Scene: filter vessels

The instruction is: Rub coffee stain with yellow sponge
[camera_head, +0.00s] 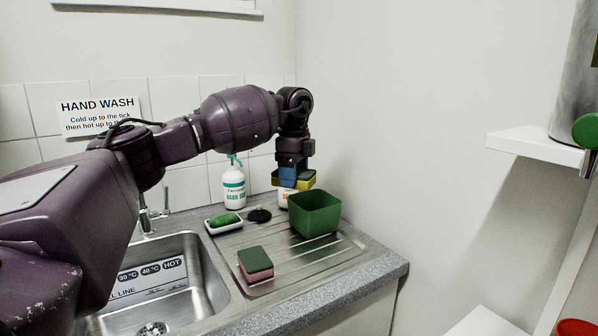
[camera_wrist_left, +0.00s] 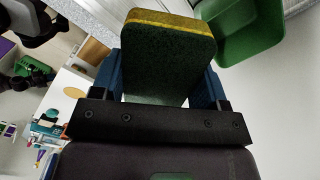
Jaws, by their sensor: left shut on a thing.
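My left gripper (camera_head: 290,176) is shut on the yellow sponge (camera_head: 307,182), which has a dark green scouring side. It holds the sponge in the air above the back of the drainer, just behind and above the green tub (camera_head: 315,215). In the left wrist view, the sponge (camera_wrist_left: 168,50) sits between the two blue fingers of the gripper (camera_wrist_left: 165,85), its green face toward the camera and its yellow edge at the top. I cannot make out a coffee stain in either view. My right gripper is not in view.
A pink sponge with a green top (camera_head: 255,265) lies on the drainer (camera_head: 290,265). A soap dish (camera_head: 224,227), a black plug (camera_head: 258,215) and a white pump bottle (camera_head: 234,188) stand behind it. The sink (camera_head: 205,285) is left. A white shelf (camera_head: 535,148) juts out at right.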

